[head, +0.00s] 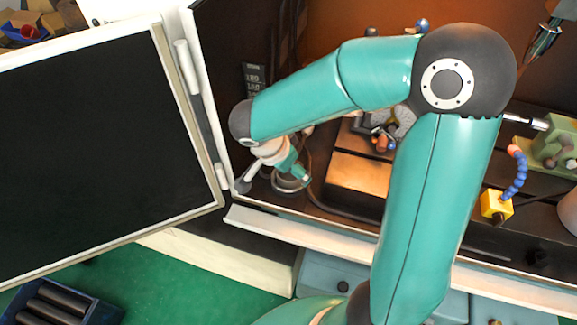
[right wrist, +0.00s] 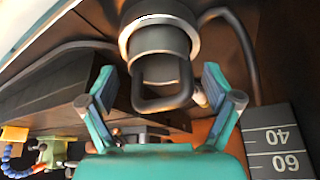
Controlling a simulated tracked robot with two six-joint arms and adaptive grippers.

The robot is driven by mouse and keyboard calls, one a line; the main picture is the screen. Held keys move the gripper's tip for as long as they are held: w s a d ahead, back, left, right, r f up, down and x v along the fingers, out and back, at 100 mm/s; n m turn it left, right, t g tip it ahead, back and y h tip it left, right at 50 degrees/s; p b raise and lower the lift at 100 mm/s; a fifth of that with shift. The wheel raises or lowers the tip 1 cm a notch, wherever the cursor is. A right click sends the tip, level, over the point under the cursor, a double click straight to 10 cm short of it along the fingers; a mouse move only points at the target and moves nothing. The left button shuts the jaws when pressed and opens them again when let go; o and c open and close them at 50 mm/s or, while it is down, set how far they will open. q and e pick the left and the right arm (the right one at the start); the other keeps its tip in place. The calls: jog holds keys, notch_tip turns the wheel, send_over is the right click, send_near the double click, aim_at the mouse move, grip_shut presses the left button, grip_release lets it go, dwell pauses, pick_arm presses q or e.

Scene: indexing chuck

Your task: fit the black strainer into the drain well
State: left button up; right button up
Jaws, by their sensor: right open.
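The black strainer (right wrist: 163,100), with a squared loop handle, shows in the right wrist view between my finger pads. Its round dark body sits at a pale metal ring, which looks like the rim of the drain well (right wrist: 190,48). I cannot tell how deep the strainer sits in it. The ring of the drain well also shows in the head view (head: 291,186), partly covered by my gripper. My right gripper (right wrist: 158,76) is open around the handle, with a gap visible on both sides. In the head view it (head: 290,172) is over the ring. My left gripper is not in view.
The open door panel (head: 95,150) with its handle (head: 188,68) stands left of the well. A scale marked 40 and 60 (right wrist: 280,145) lies close by in the wrist view. A yellow block with a blue hose (head: 495,204) stands to the right.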

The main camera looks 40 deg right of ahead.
jog(key=v, duration=1.2)
dwell(0.4)
